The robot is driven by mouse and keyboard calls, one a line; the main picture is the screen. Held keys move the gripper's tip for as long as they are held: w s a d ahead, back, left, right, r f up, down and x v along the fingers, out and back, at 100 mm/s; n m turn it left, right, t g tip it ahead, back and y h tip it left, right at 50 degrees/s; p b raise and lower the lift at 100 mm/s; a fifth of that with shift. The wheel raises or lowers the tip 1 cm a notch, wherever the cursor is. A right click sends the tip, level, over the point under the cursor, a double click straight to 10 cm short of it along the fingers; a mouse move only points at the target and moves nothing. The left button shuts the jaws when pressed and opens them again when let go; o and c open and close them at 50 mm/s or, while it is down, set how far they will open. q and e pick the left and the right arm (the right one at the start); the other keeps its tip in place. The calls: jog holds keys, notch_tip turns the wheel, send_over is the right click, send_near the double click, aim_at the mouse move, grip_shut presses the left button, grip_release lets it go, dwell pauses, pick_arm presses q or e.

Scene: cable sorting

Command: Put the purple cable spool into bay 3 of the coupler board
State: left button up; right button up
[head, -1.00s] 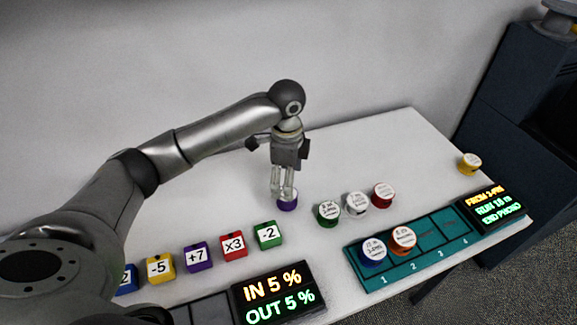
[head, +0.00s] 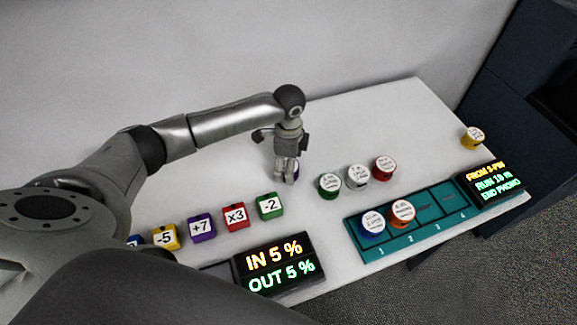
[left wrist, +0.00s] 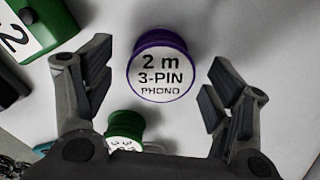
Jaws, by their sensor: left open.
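The purple spool (head: 296,171) stands on the white table, mostly hidden behind my left gripper's fingers in the head view. In the left wrist view the purple spool (left wrist: 162,66) shows its white top, reading "2 m 3-PIN PHONO". My left gripper (head: 285,177) points down at it. Its fingers (left wrist: 160,95) are open on either side of the spool, with gaps to both. The teal coupler board (head: 395,246) holds a blue spool (head: 373,224) in bay 1 and an orange spool (head: 401,212) in bay 2. Bay 3 (head: 428,208) is empty. My right gripper is out of view.
Green (head: 329,186), white (head: 357,178) and red (head: 384,168) spools stand between my left gripper and the board. A yellow spool (head: 472,138) is at far right. Number blocks, including a green one (head: 269,206), and a display (head: 279,265) lie in front.

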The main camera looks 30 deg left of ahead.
pick_arm(q)
jog(key=shift+f, duration=0.65)
jog(key=shift+r, duration=0.1)
jog(key=c, duration=1.2)
